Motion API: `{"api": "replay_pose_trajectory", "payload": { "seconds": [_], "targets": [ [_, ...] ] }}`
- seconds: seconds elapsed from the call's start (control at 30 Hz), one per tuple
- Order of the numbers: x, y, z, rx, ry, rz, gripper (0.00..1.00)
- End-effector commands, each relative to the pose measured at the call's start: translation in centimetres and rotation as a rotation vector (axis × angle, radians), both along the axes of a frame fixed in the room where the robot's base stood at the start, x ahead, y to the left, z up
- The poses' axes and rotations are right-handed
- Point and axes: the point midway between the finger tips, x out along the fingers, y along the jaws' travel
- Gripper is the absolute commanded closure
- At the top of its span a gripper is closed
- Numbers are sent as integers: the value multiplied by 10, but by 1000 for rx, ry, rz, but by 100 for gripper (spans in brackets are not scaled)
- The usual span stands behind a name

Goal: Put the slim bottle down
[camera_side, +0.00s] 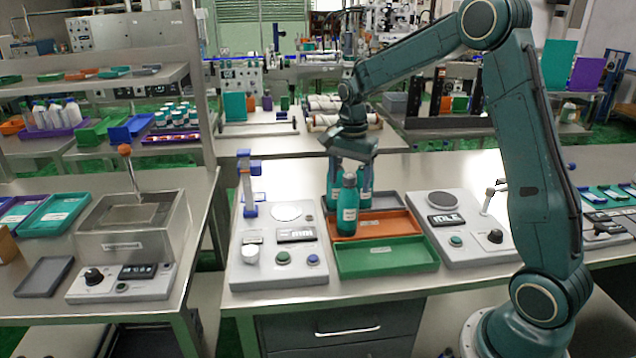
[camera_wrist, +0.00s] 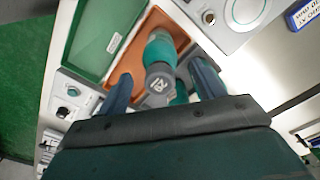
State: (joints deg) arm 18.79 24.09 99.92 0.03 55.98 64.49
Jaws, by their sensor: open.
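An empty green tray (camera_side: 388,258) lies in front and a grey tray (camera_side: 387,201) behind. A device with buttons and a blue post (camera_side: 271,272) stands left; a scale-like device (camera_side: 467,237) stands right. A clear-sided box (camera_side: 135,228) is on the left bench.

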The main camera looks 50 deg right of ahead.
Motion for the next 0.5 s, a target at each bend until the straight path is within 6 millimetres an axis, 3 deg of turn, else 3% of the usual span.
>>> {"api": "replay_pose_trajectory", "payload": {
  "seconds": [0.3,0.5],
  "targets": [
    [1,0,54,-2,-4,0,32],
    [1,0,79,-1,-2,0,32]
  ]
}}
